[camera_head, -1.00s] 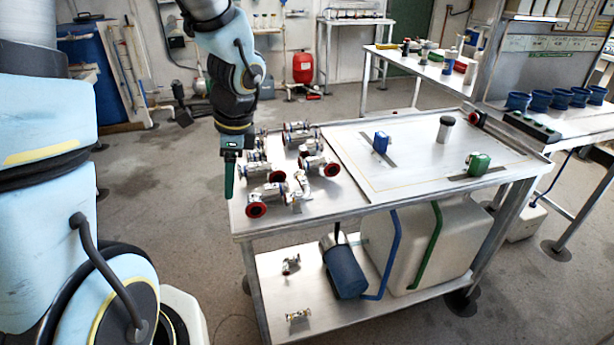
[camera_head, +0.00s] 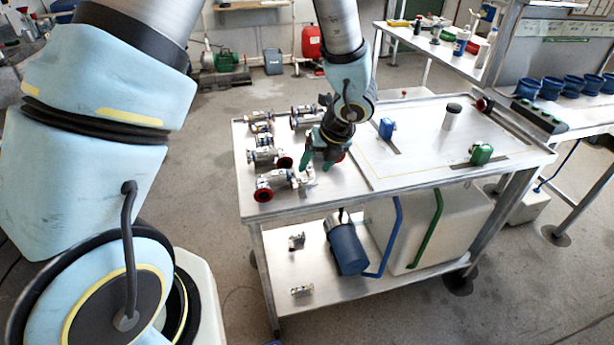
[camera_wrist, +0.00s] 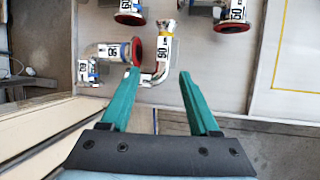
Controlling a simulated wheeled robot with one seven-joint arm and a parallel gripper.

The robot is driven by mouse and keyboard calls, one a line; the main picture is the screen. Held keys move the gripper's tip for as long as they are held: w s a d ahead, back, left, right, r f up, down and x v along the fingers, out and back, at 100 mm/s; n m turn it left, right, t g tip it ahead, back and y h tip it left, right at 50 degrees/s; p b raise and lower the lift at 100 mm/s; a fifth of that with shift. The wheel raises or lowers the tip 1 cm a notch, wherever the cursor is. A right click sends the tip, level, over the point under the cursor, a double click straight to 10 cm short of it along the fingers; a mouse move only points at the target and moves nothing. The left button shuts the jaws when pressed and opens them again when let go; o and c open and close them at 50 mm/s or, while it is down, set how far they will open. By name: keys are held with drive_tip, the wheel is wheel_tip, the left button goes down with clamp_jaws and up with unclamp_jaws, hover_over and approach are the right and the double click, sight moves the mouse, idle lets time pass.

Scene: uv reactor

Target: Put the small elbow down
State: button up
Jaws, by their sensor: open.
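My gripper (camera_head: 322,162) is open above the front part of the pipe fittings on the cart's left side. Its two green fingers spread wide in the wrist view (camera_wrist: 158,75), with nothing clamped between them. A metal elbow (camera_wrist: 162,50) with a white number label lies on the steel top, its bent lower end between the fingertips in the picture. It also shows in the head view (camera_head: 302,179), partly hidden by my gripper. I cannot tell how far above it the fingertips are.
A red-flanged fitting (camera_wrist: 118,51) lies close left of the elbow, and several others are around. A blue valve (camera_head: 387,128) and green valve (camera_head: 481,154) stand on the clear right panel. The lower shelf (camera_head: 290,270) holds two small fittings.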

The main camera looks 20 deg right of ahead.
sight(312, 173)
drive_tip(key=shift+d+p+x, duration=0.15)
drive_tip(key=shift+p+x, duration=0.05)
drive_tip(key=shift+x, duration=0.95)
drive_tip(key=shift+d+p+x, duration=0.15)
drive_tip(key=shift+p+x, duration=0.05)
drive_tip(key=shift+x, duration=0.95)
drive_tip(key=shift+c, duration=0.4)
clamp_jaws()
